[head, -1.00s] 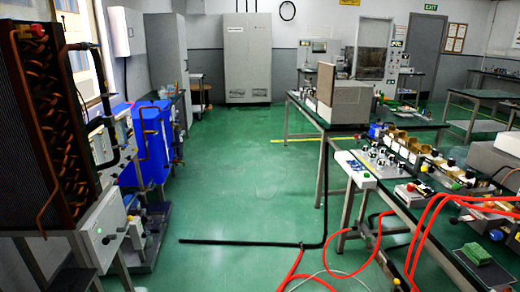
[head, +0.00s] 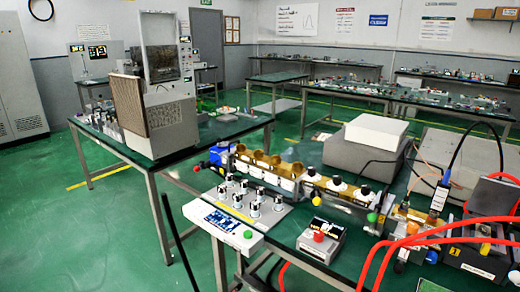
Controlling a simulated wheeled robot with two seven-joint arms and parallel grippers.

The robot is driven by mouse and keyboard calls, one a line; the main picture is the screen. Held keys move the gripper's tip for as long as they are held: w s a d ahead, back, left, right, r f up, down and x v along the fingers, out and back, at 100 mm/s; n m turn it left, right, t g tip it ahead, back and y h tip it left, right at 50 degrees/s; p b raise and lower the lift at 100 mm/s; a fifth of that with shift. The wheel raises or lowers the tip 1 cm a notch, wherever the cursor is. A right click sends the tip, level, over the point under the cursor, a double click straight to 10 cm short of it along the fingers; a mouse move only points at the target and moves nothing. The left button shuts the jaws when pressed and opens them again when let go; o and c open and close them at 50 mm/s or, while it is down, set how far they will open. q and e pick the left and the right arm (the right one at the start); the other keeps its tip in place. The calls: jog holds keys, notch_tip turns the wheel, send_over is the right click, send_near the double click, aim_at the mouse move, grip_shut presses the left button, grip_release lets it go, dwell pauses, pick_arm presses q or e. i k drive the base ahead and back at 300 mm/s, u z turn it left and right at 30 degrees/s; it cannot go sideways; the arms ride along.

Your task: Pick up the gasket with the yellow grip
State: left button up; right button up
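I cannot make out a gasket with a yellow grip in the head view. Small yellow spots show on a dark block (head: 483,262) at the lower right, but I cannot tell that any of them is a grip. The near bench (head: 285,235) carries a long row of white and gold fittings (head: 285,175). Neither of my grippers is in view.
A pale panel with several silver knobs (head: 240,218) sits at the bench's left end, beside a small box with a red knob (head: 322,243). Red hoses (head: 385,255) cross the right side. Another bench (head: 150,158) stands behind. Green floor (head: 75,225) is open at left.

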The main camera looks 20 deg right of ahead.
aim_at(483, 249)
jog(key=z, duration=1.1)
jog(key=i, duration=0.95)
jog(key=z, duration=0.85)
